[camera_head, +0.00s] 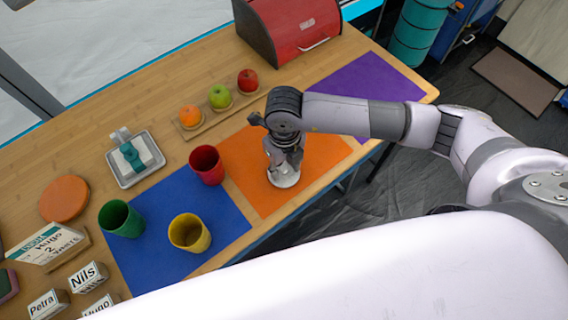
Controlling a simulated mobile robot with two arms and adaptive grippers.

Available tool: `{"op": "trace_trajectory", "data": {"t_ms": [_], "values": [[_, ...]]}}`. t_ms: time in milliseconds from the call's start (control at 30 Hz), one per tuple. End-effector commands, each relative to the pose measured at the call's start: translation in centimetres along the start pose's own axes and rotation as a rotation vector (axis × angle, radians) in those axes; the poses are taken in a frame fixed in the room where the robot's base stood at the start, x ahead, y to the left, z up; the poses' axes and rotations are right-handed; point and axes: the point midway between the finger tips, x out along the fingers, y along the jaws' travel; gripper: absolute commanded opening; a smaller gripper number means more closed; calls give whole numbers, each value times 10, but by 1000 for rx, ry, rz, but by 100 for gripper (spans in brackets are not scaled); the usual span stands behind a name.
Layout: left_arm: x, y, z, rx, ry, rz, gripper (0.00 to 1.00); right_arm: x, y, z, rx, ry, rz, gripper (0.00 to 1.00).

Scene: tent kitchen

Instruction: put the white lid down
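The white lid (285,178) is a round white disc under my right gripper (283,168). The lid is over the orange mat (243,175), near its middle. My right gripper points down and its fingers meet the lid's top. The lid's knob is hidden by the fingers, so their grip on it is not clear. I cannot tell whether the lid touches the mat or is just above it. My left gripper is not in view.
A red cup (206,165), a green cup (121,219) and a yellow cup (189,233) stand by the blue mat (150,262). A fruit board (215,118), a grey tray (122,182) and a red bread box (290,30) are behind. The purple mat (370,80) is bare.

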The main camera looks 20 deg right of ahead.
Motion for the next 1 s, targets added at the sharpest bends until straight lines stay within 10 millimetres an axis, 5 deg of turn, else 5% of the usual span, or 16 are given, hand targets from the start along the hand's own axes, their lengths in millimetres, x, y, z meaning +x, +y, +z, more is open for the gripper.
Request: {"op": "trace_trajectory", "data": {"t_ms": [267, 700, 1000], "values": [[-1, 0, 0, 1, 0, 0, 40, -11, 0, 1, -1, -4, 1, 37], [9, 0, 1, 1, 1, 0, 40, -100, 0, 1, -1, -5, -1, 37], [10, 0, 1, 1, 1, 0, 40, -123, 0, 0, 0, -1, 0, 37]]}}
